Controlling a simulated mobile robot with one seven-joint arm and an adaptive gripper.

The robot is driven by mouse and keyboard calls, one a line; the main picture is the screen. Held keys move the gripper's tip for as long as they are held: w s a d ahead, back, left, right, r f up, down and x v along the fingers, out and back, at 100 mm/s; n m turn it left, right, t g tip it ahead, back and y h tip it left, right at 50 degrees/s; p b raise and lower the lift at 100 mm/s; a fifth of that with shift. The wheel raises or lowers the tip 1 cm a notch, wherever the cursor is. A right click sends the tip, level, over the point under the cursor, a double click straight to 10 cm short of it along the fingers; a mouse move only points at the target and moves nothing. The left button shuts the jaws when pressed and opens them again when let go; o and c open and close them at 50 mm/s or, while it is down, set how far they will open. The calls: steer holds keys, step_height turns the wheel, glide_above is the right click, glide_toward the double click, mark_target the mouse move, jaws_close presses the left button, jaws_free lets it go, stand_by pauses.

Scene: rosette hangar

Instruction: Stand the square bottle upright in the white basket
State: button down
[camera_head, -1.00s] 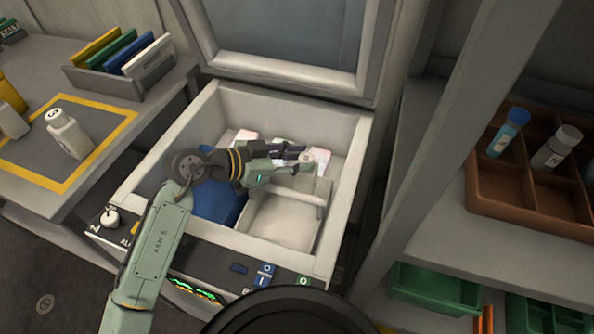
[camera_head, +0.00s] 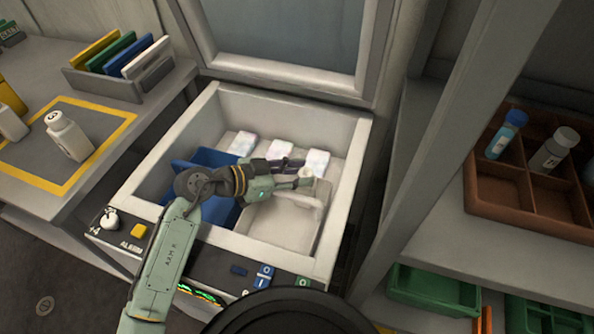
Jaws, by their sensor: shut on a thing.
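My gripper (camera_head: 301,174) is inside the open white chest, over the back part of the white basket (camera_head: 280,222). It is shut on a pale bottle (camera_head: 308,172), whose light round top shows at the fingertips. Most of its body is hidden by the fingers or blends with the pale basket, so I cannot tell whether it touches the basket floor. The bottle looks roughly upright. The visible front part of the basket is empty.
A blue basket (camera_head: 197,177) stands left of the white one, partly behind my arm. Several white packs, one at the back (camera_head: 243,143), lie along the chest's rear. The chest walls (camera_head: 341,205) surround the gripper. Another white bottle (camera_head: 69,137) stands on the left table.

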steer(key=c, duration=1.2)
jaws_free()
steer(key=shift+r, duration=0.1)
steer(key=shift+r, duration=0.35)
steer(key=b+v, duration=0.2)
steer(key=v, duration=1)
steer(key=shift+r, duration=0.25)
steer(key=shift+w, duration=0.1)
